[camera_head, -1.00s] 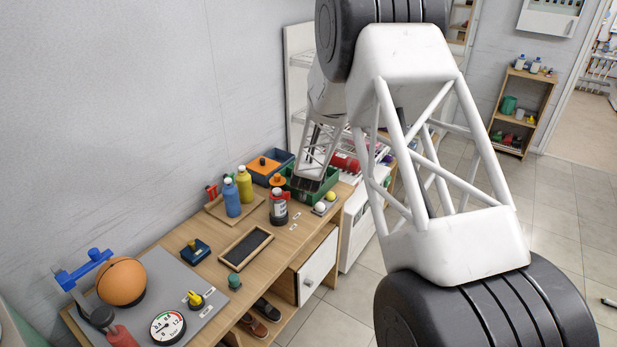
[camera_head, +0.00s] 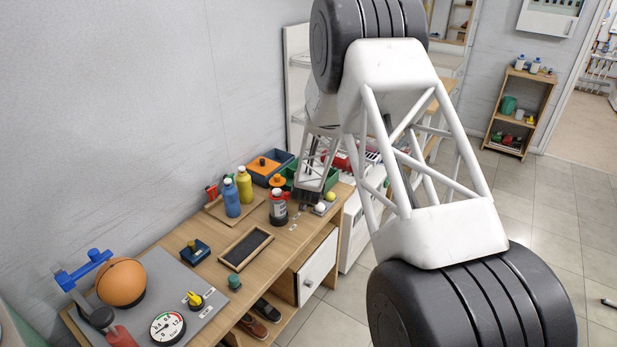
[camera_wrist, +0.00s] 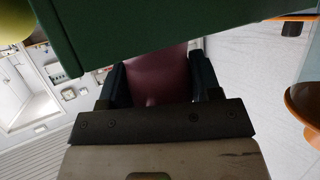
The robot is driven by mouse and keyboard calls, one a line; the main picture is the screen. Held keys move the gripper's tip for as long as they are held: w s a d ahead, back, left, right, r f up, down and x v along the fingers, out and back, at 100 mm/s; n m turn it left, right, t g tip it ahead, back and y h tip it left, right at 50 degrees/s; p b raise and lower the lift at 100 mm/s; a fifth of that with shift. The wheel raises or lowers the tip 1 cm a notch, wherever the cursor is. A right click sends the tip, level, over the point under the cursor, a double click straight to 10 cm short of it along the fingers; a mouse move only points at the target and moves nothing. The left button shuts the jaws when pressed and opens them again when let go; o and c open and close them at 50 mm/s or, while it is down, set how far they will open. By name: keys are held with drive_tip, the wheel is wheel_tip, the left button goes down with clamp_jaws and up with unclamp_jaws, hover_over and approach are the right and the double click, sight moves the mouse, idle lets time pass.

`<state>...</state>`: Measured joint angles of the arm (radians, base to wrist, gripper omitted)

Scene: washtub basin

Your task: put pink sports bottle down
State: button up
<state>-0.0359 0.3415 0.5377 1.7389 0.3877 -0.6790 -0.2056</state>
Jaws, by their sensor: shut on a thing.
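In the wrist view my gripper (camera_wrist: 158,78) is shut on a dark pink thing, the pink sports bottle (camera_wrist: 152,88), which sits between the two dark fingers. Its far part is hidden behind a large dark green surface (camera_wrist: 150,28) that crosses the top of the view. In the head view my gripper (camera_head: 308,199) is at the far right end of the workbench (camera_head: 218,226), in front of the green crate (camera_head: 288,173). I cannot make out the bottle in the head view, or tell whether it touches anything.
A dark bottle with a red part (camera_head: 278,208) stands just left of my gripper. Blue (camera_head: 231,198) and yellow (camera_head: 244,185) bottles stand on a wooden tray (camera_head: 219,209). A white and a yellow knob (camera_head: 331,196) are close at the right. A shallow dark-bottomed tray (camera_head: 246,249) lies nearer.

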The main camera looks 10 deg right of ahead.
drive_tip(key=shift+f, duration=0.1)
idle(0.3)
drive_tip(key=o, duration=1.2)
drive_tip(key=shift+c, duration=0.2)
drive_tip(key=v, duration=0.7)
drive_tip(key=shift+s, duration=0.25)
drive_tip(key=shift+r, duration=0.2)
